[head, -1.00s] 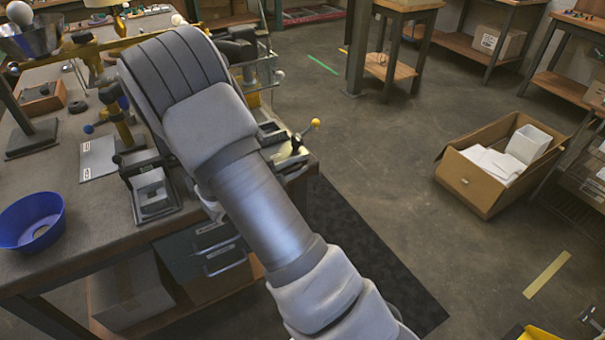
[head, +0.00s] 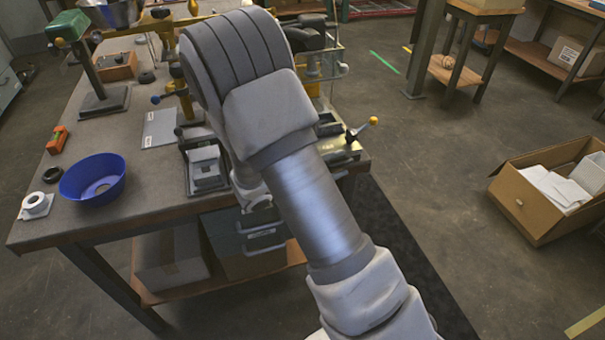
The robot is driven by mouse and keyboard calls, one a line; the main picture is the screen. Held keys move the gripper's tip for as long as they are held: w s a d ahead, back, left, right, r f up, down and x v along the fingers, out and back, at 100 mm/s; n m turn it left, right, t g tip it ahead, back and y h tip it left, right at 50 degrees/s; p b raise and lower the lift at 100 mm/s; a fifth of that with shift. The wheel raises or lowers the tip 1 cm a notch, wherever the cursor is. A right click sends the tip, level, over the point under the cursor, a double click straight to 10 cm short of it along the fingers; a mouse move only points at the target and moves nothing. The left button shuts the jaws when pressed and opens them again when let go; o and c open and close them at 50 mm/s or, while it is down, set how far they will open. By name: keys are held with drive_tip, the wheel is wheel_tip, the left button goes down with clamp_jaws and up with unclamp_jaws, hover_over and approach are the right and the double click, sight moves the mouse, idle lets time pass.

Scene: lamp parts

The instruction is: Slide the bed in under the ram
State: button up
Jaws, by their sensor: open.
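My arm crosses the middle of the view, and its thick wrist covers part of the bench. My gripper is not visible. A grey block, perhaps the bed (head: 207,172), sits in a dark frame on the bench just left of my arm. A lever with a yellow ball (head: 362,128) sticks out right of my arm at the bench edge.
A cardboard box (head: 535,205) stands on the floor at right. Floor between is clear.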

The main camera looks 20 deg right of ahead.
drive_tip(key=v, duration=1.3)
drive_tip(key=shift+s+a+p, duration=0.15)
drive_tip(key=shift+a+p, duration=0.1)
drive_tip(key=shift+p, duration=0.2)
drive_tip(key=shift+f, duration=0.1)
